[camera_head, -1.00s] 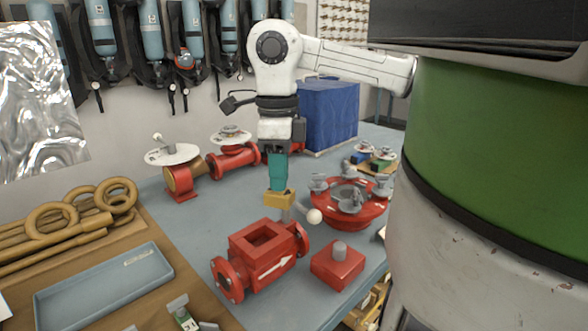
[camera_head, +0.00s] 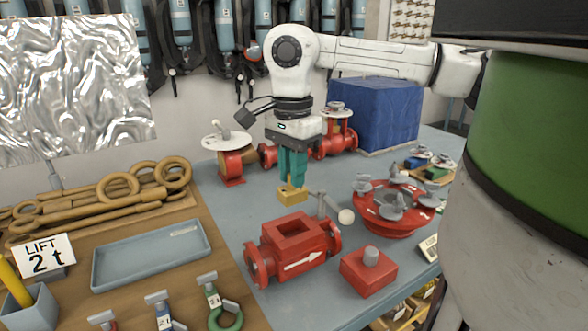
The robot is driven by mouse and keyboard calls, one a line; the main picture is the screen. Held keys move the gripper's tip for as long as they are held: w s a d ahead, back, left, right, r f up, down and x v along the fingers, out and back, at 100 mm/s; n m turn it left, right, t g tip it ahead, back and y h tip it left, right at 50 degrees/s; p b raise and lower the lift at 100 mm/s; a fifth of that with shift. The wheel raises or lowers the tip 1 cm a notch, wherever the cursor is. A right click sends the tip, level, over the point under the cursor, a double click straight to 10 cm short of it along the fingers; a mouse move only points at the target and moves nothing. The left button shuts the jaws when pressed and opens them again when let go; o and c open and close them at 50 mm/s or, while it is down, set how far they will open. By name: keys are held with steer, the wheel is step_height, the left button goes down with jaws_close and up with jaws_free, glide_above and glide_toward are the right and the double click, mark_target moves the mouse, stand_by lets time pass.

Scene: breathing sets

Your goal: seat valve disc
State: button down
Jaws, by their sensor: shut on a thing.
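My gripper (camera_head: 291,182) points straight down with teal fingers. It is shut on a small brass-yellow block, apparently the valve disc (camera_head: 291,195), at the fingertips. The fingers partly hide the disc's upper part. The red valve body (camera_head: 295,242) stands in front of the disc, lower in the picture, with a rectangular opening in its top, a white arrow on its side and round end flanges. In the picture the disc shows just above the far rim of the body, clear of the opening. I cannot tell how high it is above the bench.
A grey lever with a white ball (camera_head: 345,216) stands just right of the disc. A red block with a grey stud (camera_head: 369,268) sits right of the body; a round red flange (camera_head: 395,208) lies behind it. A blue tray (camera_head: 152,255) is left. Bare bench (camera_head: 232,205) lies left of the disc.

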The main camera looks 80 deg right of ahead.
mark_target(292, 196)
steer(key=shift+f, duration=0.1)
steer(key=shift+f+b, duration=2.5)
steer(key=shift+f, duration=0.35)
steer(key=shift+f+b, duration=2.05)
steer(key=shift+b, duration=0.05)
steer(key=c, duration=1)
jaws_free()
steer(key=shift+o, duration=0.2)
step_height(292, 196, up, 11)
steer(key=shift+f, duration=0.1)
steer(key=shift+p, duration=0.35)
